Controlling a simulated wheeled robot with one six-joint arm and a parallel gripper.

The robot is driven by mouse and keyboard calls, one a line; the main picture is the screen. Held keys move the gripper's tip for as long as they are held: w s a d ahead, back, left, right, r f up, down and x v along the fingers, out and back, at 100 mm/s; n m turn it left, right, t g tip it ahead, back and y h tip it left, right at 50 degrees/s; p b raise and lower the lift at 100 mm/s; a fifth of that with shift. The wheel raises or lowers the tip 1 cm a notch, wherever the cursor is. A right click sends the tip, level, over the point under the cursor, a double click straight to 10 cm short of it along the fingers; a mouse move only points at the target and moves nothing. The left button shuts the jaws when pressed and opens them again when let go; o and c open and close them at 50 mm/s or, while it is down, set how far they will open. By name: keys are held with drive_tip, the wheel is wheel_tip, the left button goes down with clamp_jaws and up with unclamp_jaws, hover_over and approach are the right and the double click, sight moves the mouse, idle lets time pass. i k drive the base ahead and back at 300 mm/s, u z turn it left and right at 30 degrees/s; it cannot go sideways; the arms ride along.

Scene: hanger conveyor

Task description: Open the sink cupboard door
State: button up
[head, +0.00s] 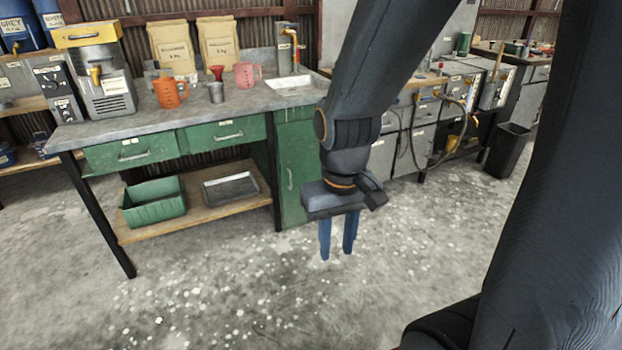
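The sink cupboard door (293,165) is the green panel under the sink (292,83), at the right end of the workbench. It looks shut, and its right part is hidden behind my arm. A slim upright handle (290,179) shows on the door. My gripper (337,257) points down in front of and to the right of the door, apart from it. Its two blue fingers are spread with a gap between them, and nothing is held.
The grey bench top (205,108) carries an orange jug (168,94) and a pink jug (246,76). Below are two green drawers and a wooden shelf with a green bin (153,203) and a grey tray (231,188). A black waste bin (508,150) stands right. Concrete floor in front is clear.

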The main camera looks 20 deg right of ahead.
sight(298, 144)
drive_tip(key=z, duration=0.6)
drive_tip(key=i, duration=0.65)
drive_tip(key=z, duration=0.6)
drive_tip(key=i, duration=0.75)
drive_tip(key=u, duration=0.8)
drive_tip(key=i, duration=0.6)
drive_tip(key=u, duration=0.6)
